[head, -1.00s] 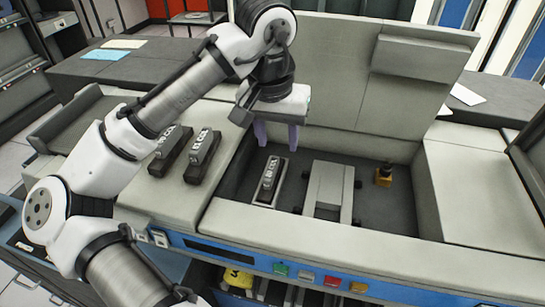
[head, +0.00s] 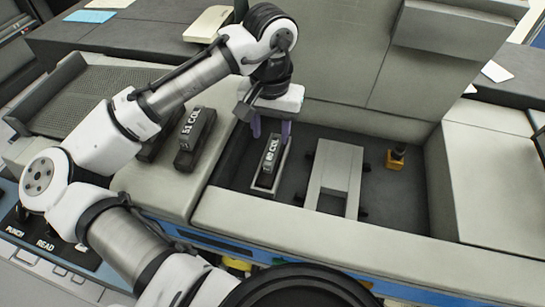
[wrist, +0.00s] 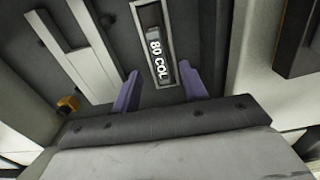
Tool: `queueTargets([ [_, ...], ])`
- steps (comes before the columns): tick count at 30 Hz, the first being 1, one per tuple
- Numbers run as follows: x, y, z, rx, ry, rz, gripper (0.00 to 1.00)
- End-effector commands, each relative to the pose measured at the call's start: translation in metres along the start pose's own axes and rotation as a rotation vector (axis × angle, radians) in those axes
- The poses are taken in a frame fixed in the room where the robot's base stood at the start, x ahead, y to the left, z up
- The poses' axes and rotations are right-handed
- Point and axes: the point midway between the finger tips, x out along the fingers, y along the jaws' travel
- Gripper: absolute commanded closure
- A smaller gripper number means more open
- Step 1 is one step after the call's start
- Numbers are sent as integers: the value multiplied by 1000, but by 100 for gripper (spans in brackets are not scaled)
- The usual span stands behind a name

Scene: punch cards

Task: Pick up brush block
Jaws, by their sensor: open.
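A dark block marked "80 COL" (head: 269,160) sits in a light-rimmed slot (head: 283,170) in the machine's recessed bay. It also shows in the wrist view (wrist: 158,58), label facing the camera. My gripper (head: 270,133) is open and empty, over the back end of this block. In the wrist view its two purple fingers (wrist: 159,72) stand on either side of the block's line, apart from it. A similar block marked "51 COL" (head: 195,138) lies on the deck to the left, with another dark block (head: 155,142) partly hidden behind my arm.
A grey bridge-shaped part (head: 336,172) stands right of the slot in the bay. A small yellow-based post (head: 395,160) is farther right. The front wall (head: 330,224) and raised back panel (head: 345,75) bound the bay.

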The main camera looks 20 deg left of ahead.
Motion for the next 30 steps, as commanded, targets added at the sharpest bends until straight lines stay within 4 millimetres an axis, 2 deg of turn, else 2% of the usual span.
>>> queueTargets([
  [4, 10, 0, -1, -1, -1, -1, 56],
  [13, 50, 2, -4, 0, -1, 0, 56],
  [21, 54, 2, -5, 0, 1, -1, 56],
  [30, 54, 2, -5, 0, 1, 0, 94],
])
